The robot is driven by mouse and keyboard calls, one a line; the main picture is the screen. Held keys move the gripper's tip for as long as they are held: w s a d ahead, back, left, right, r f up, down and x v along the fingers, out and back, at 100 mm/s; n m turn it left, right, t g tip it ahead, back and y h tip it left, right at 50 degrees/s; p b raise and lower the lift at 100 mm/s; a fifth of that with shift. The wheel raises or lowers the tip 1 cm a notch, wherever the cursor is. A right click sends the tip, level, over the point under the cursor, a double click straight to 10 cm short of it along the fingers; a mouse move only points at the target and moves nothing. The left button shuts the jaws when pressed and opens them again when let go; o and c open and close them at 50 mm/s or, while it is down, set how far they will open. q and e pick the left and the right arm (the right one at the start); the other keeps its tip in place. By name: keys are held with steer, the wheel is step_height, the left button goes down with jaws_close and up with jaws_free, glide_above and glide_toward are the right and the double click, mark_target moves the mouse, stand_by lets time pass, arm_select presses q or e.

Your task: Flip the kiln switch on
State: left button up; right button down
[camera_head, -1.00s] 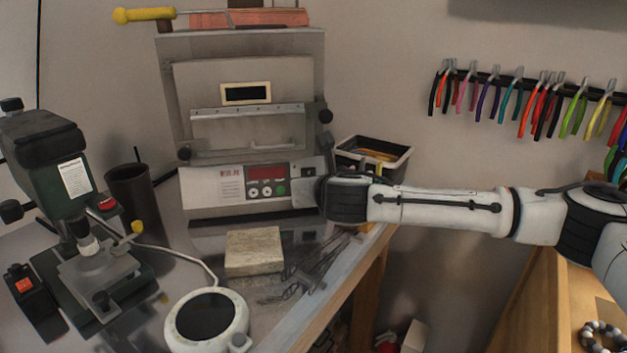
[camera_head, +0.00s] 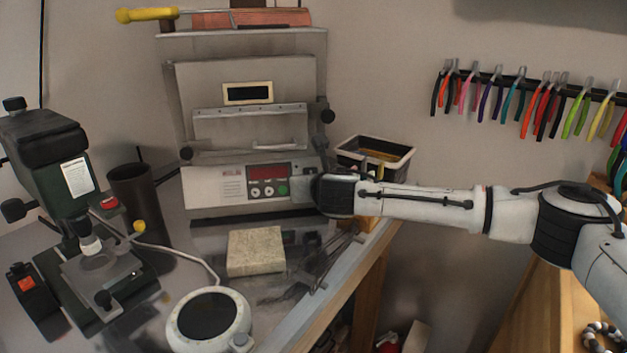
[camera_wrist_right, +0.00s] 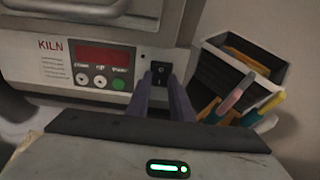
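The kiln (camera_head: 240,100) stands at the back of the bench, its front panel carrying a red display and buttons. In the right wrist view, the black kiln switch (camera_wrist_right: 160,71) is on the panel (camera_wrist_right: 60,62), right of the display and buttons. My right gripper (camera_wrist_right: 161,84) points at the panel with its two purple fingers apart, one on each side of the switch's lower part. I cannot tell whether they touch it. In the head view, my right gripper (camera_head: 307,188) is at the panel's right end, its fingers mostly hidden. My left gripper is not in view.
A bin with tools (camera_head: 375,155) stands right of the kiln, close to my right wrist. A tan block (camera_head: 256,251) and dark metal tools (camera_head: 330,258) lie in front. A green machine (camera_head: 65,190) and round white device (camera_head: 208,318) stand left. Pliers (camera_head: 520,95) hang on the wall.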

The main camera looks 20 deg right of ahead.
steer(key=shift+f+b, duration=0.35)
steer(key=shift+b, duration=0.1)
steer(key=shift+f+t+b, duration=0.4)
steer(key=shift+t+b, duration=0.3)
steer(key=shift+b, duration=0.5)
steer(key=shift+s+t+b, duration=0.1)
steer(key=shift+t+b, duration=0.3)
steer(key=shift+b, duration=0.45)
steer(key=shift+r+t, duration=0.25)
steer(key=shift+t, duration=0.05)
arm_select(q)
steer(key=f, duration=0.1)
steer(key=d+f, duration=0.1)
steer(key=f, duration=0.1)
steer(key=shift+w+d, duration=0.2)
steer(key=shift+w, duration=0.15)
arm_select(e)
steer(key=c, duration=1.6)
jaws_free()
steer(key=shift+o, duration=0.2)
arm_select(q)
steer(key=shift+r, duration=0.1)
arm_select(e)
steer(key=s+a+r, duration=0.1)
steer(key=s, duration=0.9)
steer(key=shift+r, duration=0.2)
